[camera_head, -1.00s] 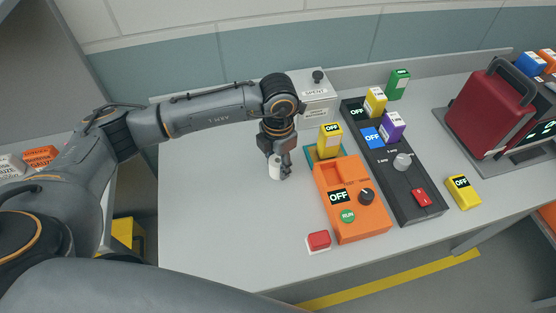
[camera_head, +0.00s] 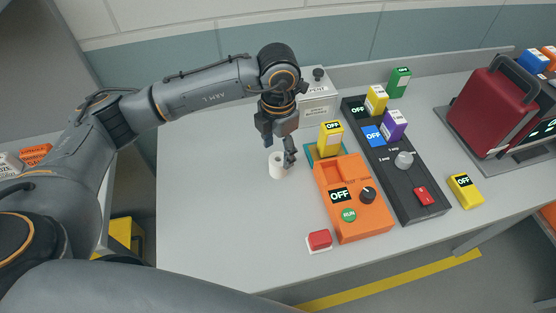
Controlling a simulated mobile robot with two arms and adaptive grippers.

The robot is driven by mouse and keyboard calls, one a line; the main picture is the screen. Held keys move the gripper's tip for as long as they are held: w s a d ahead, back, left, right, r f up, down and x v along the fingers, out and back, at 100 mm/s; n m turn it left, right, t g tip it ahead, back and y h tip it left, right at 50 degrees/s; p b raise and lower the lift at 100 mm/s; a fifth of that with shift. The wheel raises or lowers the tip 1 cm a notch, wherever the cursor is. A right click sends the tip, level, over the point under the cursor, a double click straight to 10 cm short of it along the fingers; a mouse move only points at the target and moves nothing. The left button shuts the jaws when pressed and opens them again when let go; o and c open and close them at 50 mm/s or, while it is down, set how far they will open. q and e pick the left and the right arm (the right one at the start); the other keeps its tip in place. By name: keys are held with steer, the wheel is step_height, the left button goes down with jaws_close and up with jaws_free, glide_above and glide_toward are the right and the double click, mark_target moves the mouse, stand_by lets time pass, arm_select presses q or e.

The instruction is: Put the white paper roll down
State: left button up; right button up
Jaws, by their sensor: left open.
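The white paper roll (camera_head: 277,167) stands upright on the grey table (camera_head: 215,215), left of the orange device. Its round top with the dark core hole shows. My left gripper (camera_head: 281,152) is open just above the roll, its fingers pointing down. One finger shows to the right of the roll's top. Whether a finger still touches the roll, I cannot tell. My right gripper is not in view.
The orange device (camera_head: 353,215) stands close on the right, with a yellow block (camera_head: 330,139) behind it. A red button (camera_head: 320,240) lies in front. A black panel (camera_head: 412,190) and a red case (camera_head: 487,108) stand farther right. The table's left part is clear.

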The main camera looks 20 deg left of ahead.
arm_select(q)
step_height(320, 180, up, 7)
steer(key=b, duration=0.1)
steer(key=shift+f, duration=0.1)
stand_by(0.6)
